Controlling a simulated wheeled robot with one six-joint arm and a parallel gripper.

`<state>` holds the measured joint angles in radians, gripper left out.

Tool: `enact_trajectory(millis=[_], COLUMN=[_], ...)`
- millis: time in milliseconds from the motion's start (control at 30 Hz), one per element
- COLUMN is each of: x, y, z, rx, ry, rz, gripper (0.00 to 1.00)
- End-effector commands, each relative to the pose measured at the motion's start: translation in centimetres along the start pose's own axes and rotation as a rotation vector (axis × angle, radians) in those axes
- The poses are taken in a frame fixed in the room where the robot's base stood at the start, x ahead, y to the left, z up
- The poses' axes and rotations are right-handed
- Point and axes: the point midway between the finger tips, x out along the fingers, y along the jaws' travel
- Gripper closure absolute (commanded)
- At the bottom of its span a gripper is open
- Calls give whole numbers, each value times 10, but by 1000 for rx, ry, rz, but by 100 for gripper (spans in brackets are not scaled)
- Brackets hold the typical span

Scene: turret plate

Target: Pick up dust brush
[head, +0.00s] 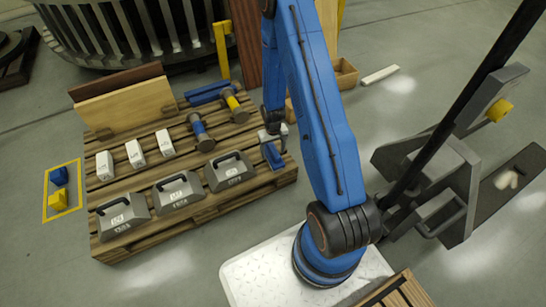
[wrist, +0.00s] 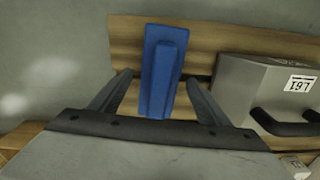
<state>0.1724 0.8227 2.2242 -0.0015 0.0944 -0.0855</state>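The dust brush is most likely the blue block-shaped piece (head: 272,155) at the right end of the wooden pallet. It also shows upright in the picture in the wrist view (wrist: 163,65), lying on the pallet boards. My gripper (head: 273,137) is over it in the head view. In the wrist view my gripper (wrist: 157,78) is open, with one finger on each side of the blue piece and a gap to both. Nothing is held. The near end of the blue piece reaches between the fingers; I cannot tell the height gap.
A grey handled weight (head: 230,172) stands close left of the blue piece; its handle (wrist: 285,122) is near the right finger in the wrist view. More weights, white boxes (head: 135,153) and blue and yellow rollers (head: 200,132) share the pallet (head: 200,213). Grey floor lies beyond.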

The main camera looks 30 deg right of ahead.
Motion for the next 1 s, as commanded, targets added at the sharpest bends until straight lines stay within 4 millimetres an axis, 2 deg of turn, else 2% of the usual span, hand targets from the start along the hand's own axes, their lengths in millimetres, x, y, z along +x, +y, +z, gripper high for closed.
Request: enact_trajectory(millis=[33, 100, 200, 567, 1000], x=[0, 0, 0, -7, -70], y=[0, 0, 0, 0, 0], z=[0, 0, 0, 0, -1], rx=[0, 0, 0, 0, 0], ry=[0, 0, 0, 1, 2], rz=[0, 0, 0, 0, 0], gripper=[42, 59, 78, 79, 79])
